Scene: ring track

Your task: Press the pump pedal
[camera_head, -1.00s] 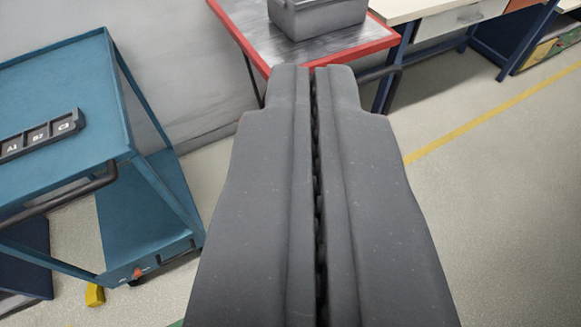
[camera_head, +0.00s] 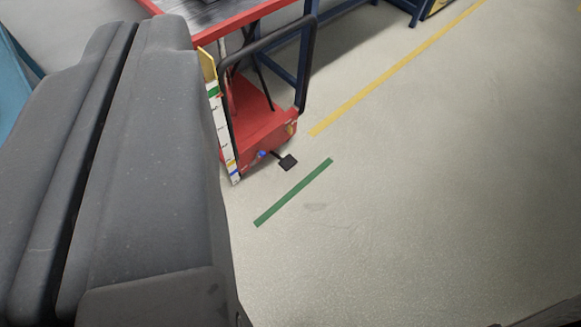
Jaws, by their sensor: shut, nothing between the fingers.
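A small black pedal (camera_head: 288,162) sticks out near the floor from the front of a red lift cart (camera_head: 258,125). A blue knob or cap (camera_head: 263,154) sits beside the pedal's arm. My gripper (camera_head: 140,22) is shut and empty. It fills the left of the picture, nearer the camera than the cart and apart from the pedal. It hides part of the cart's left side.
A black push handle (camera_head: 311,65) rises from the cart. A white scale strip (camera_head: 222,135) stands at its left edge. A green line (camera_head: 293,192) and a yellow line (camera_head: 400,72) mark the floor. Open floor lies to the right.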

